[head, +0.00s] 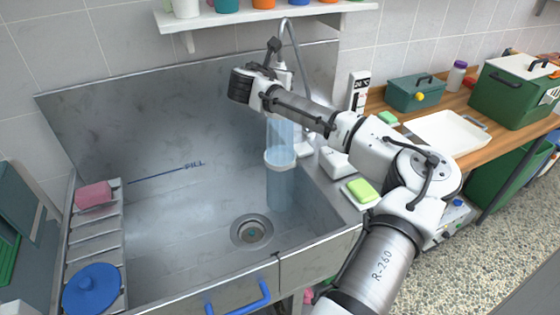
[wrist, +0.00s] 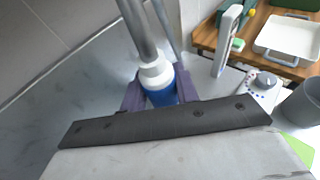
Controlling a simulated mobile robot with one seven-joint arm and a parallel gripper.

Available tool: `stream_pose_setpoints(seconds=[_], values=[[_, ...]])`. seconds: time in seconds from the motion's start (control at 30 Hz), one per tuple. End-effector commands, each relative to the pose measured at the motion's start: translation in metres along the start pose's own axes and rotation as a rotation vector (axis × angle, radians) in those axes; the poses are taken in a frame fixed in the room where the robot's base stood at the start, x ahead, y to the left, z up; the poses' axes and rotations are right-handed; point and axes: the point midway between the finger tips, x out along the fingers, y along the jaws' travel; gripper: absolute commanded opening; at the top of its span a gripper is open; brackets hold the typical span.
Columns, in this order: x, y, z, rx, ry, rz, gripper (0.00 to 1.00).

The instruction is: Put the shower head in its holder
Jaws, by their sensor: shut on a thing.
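My gripper (wrist: 160,94) is shut on the blue handle of the shower head (wrist: 162,97), just below its white collar. A metal tube or hose rises from the collar. In the head view my arm reaches over the back right of the sink (head: 185,225), and its wrist hides most of the grip. A pale blue, see-through column (head: 280,190) stands below my wrist, with a white ring (head: 280,160) around its middle. I cannot tell whether the column is water, or whether the ring is the holder.
A drain (head: 252,231) is in the sink floor. A shelf with pots (head: 225,6) hangs above. A green soap (head: 361,190) lies on the right rim. A wooden counter bears a white tray (head: 447,132) and a green box (head: 415,92). A pink sponge (head: 94,194) lies left.

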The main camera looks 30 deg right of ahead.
Motion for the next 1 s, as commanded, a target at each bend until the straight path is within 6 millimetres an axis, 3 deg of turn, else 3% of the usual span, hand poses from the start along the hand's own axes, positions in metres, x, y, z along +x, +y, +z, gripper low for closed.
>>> stream_pose_setpoints(seconds=[0.6, 1.0], values=[[0.014, 0.0, -0.047, 0.001, -0.002, 0.0, 0.0], [0.015, 0.0, -0.05, 0.0, -0.002, 0.0, 0.0]])
